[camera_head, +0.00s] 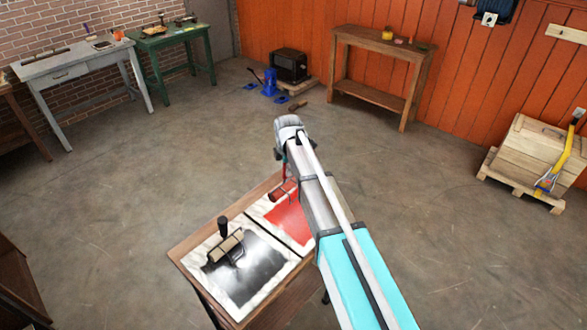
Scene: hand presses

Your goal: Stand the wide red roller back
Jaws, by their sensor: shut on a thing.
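The wide red roller (282,190) is at the back of the red-inked slab (284,217), on the small wooden table in front of me. Its red barrel and part of its thin frame show left of my arm. My gripper (284,156) is mostly hidden by my wrist and arm, just above the roller, and is shut on it. The exact grip, and whether the barrel touches the slab, cannot be made out. A black-handled roller (226,246) rests on the black-inked slab (258,272) to the left.
The small wooden table (183,260) has open floor behind it. A grey table (70,70), a green table (168,40) and a wooden bench (375,48) stand along the walls. A wooden crate on a pallet (538,150) is at the right.

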